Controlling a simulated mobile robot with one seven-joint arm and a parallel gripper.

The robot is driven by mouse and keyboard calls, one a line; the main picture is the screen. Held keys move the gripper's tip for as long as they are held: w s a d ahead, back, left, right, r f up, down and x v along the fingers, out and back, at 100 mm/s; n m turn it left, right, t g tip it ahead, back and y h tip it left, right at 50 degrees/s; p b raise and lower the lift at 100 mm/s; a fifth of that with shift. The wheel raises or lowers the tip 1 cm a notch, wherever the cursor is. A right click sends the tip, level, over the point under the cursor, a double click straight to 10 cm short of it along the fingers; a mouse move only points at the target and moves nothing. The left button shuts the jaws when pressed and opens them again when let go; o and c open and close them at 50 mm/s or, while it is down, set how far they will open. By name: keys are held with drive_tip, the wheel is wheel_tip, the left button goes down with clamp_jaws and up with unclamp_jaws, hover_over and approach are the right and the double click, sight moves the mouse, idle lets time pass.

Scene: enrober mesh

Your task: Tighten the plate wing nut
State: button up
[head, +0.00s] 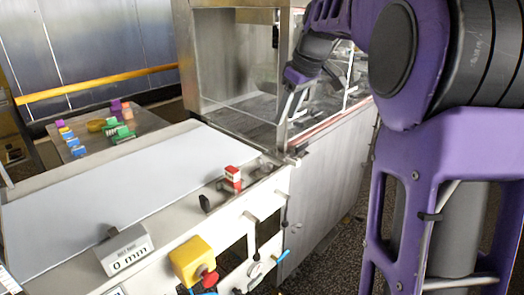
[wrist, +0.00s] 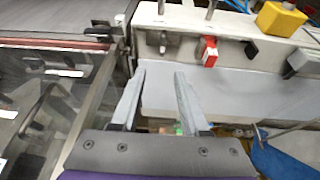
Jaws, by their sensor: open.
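My gripper (head: 291,108) hangs in front of the clear-walled metal housing (head: 235,60), above the far right end of the conveyor. In the wrist view its two grey fingers (wrist: 160,74) stand apart with nothing held between them. I cannot identify the plate wing nut with certainty. Small metal and dark fittings line the conveyor's side rail, including a dark knob (head: 205,203) beside a red-and-white block (head: 233,178). In the wrist view the red block (wrist: 210,52) and a small grey fitting (wrist: 163,42) lie beyond the fingertips, apart from them.
The pale conveyor belt (head: 130,185) is bare. A yellow box with a red button (head: 193,258) and a "0 mm" display (head: 127,250) sit along its near side. A side table (head: 150,122) holds several coloured pieces. The housing's edges are close to my gripper.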

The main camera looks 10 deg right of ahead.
sight(264, 160)
drive_tip(key=b+x, duration=0.1)
drive_tip(key=x, duration=1)
drive_tip(key=b+x, duration=0.1)
drive_tip(key=x, duration=0.5)
drive_tip(key=shift+w+a+f+b, duration=0.1)
drive_tip(key=shift+a+b, duration=0.25)
drive_tip(key=shift+a, duration=0.1)
clamp_jaws()
